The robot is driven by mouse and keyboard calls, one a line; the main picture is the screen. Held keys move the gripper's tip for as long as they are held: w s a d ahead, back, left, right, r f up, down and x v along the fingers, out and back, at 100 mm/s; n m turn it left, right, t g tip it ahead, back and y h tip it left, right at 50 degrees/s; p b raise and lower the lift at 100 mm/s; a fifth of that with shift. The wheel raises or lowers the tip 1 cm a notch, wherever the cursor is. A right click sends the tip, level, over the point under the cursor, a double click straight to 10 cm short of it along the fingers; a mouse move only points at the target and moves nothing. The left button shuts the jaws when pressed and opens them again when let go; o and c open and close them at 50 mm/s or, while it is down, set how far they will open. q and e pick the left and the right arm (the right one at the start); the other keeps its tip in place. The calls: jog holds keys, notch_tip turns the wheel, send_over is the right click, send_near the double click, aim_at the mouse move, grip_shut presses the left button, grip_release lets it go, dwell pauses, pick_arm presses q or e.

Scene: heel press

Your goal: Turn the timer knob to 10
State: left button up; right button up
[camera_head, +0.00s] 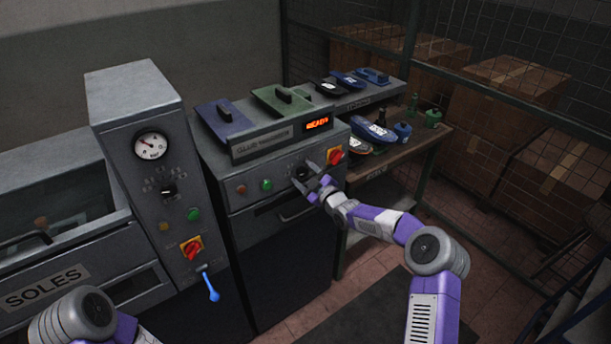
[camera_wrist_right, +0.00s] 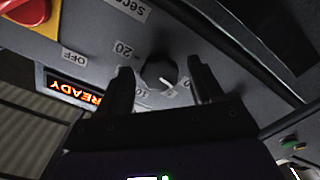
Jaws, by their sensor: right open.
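The dark round timer knob (camera_wrist_right: 158,72) shows in the right wrist view on a grey panel. A white pointer mark is at its lower right edge, and printed numbers, among them 20 and 10, lie around it. My right gripper (camera_wrist_right: 159,67) is open, with one dark finger on each side of the knob in that view; I cannot tell whether either touches it. In the head view my right gripper (camera_head: 307,172) is at the glue warmer's front panel (camera_head: 245,192) and partly covers the knob. Only part of my left arm shows at the bottom left; its gripper is out of view.
A red and yellow switch (camera_head: 334,156) sits close right of my right gripper. A lit READY display (camera_head: 317,123) is above it, and an oven handle (camera_head: 296,213) below. A machine with a gauge (camera_head: 150,145) stands left. A wooden side table (camera_head: 421,141) holds shoes and bottles.

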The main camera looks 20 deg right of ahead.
jog(key=c, duration=1.1)
jog(key=shift+o, duration=0.2)
jog(key=m+b, duration=0.2)
jog(key=shift+f+m, duration=0.1)
jog(key=shift+m, duration=0.3)
jog(key=m+b, duration=0.1)
jog(key=m, duration=0.1)
jog(key=shift+m, duration=0.3)
jog(key=m, duration=0.5)
jog(key=shift+b, duration=0.35)
jog(key=m, duration=0.5)
jog(key=shift+b, duration=0.3)
jog(key=shift+m, duration=0.3)
